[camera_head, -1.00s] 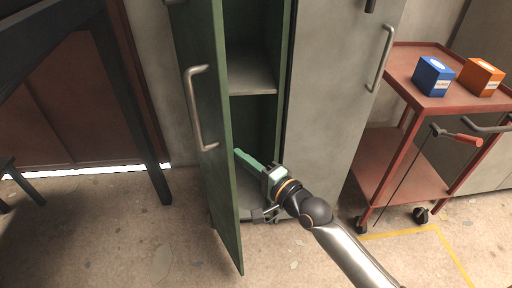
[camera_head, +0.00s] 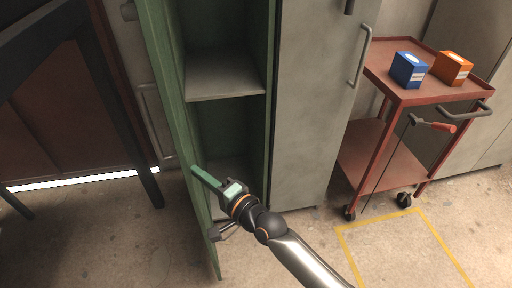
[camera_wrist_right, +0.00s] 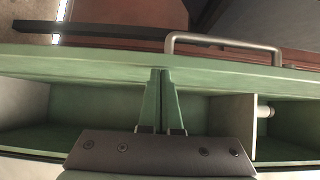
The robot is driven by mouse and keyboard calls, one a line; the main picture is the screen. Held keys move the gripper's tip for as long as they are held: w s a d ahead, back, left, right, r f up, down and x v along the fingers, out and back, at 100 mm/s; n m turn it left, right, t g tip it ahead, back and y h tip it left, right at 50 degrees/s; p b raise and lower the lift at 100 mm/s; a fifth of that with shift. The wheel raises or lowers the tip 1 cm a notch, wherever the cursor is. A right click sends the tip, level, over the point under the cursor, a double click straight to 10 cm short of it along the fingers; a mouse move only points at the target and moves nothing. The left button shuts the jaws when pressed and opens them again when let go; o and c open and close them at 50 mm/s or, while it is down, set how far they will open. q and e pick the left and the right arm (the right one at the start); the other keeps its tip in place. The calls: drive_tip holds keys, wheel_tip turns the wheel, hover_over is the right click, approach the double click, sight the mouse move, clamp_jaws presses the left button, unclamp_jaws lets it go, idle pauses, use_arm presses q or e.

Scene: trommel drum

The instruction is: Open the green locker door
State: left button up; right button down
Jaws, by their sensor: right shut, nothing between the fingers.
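The green locker door (camera_head: 166,85) stands wide open at the left of the locker, and the shelf (camera_head: 222,75) inside the locker is exposed. Its bar handle (camera_head: 154,125) is on the outer face; in the right wrist view the handle (camera_wrist_right: 225,42) lies beyond the door's edge (camera_wrist_right: 110,65). My right gripper (camera_head: 196,171) is on the inner side of the door, its fingers shut and empty. Its tips are at or very close to the door's inner face; contact cannot be told for sure. My left gripper is out of view.
A closed grey locker door (camera_head: 318,100) is to the right. A red cart (camera_head: 385,72) beyond it carries a blue box (camera_head: 409,70) and an orange box (camera_head: 452,68). A dark table frame (camera_head: 120,95) stands to the left of the open door. The floor in front is bare.

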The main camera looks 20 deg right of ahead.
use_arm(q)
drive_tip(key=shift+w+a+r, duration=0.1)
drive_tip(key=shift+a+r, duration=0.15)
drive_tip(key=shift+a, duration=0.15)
use_arm(e)
drive_tip(key=shift+a, duration=1)
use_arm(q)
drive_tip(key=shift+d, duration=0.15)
